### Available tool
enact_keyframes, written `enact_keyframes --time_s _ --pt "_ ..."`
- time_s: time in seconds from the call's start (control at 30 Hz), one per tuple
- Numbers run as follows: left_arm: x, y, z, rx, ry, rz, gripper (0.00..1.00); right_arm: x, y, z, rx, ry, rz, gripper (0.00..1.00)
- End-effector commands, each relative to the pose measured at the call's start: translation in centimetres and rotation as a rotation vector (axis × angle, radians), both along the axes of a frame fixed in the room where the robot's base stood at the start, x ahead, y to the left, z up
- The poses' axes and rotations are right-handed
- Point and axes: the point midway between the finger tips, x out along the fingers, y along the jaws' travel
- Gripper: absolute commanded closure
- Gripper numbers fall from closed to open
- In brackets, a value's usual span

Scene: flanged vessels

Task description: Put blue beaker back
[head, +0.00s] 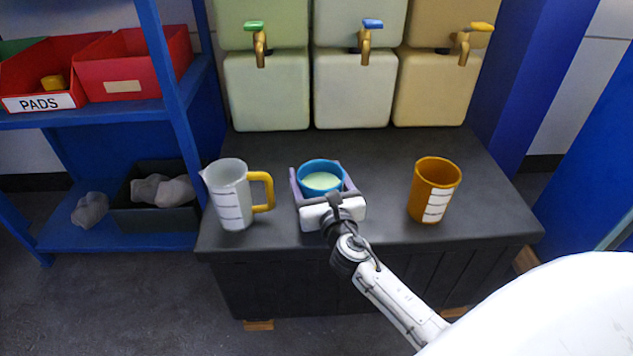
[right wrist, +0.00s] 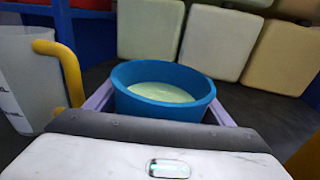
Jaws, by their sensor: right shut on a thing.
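The blue beaker (head: 321,170) stands on the dark bench, between a pitcher and an orange beaker, with pale green liquid inside. It also shows in the right wrist view (right wrist: 163,104), upright. My right gripper (head: 322,184) is shut on the blue beaker, one purple finger along each side. Its white palm hides the lower front of the beaker, so I cannot tell whether its base touches the bench. My left gripper is not in view.
A clear pitcher (head: 233,195) with a yellow handle stands close to the left, and an orange beaker (head: 434,189) stands to the right. Tanks with green, blue (head: 372,24) and yellow taps stand behind. A blue shelf (head: 110,112) with red bins is at left.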

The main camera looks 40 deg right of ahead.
Motion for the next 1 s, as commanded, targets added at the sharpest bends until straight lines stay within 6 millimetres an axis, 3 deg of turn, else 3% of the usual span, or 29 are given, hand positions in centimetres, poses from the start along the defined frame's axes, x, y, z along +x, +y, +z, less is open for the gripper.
enact_keyframes --time_s 0.37,0.4,0.5,0.87,1.0 --pt "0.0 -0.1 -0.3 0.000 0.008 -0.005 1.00 0.1 0.0 0.1 -0.002 -0.008 0.001 0.83" --pt "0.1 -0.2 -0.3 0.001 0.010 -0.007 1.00 0.0 0.0 -0.4 0.001 -0.001 0.001 0.23" --pt "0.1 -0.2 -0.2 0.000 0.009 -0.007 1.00 0.0 0.0 -0.3 0.001 -0.001 0.001 0.06" --pt "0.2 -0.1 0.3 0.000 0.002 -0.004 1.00 0.0 0.0 0.2 0.000 -0.002 0.001 0.06" --pt "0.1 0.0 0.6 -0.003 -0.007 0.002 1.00 -1.7 0.7 0.1 0.001 0.001 0.002 0.06"
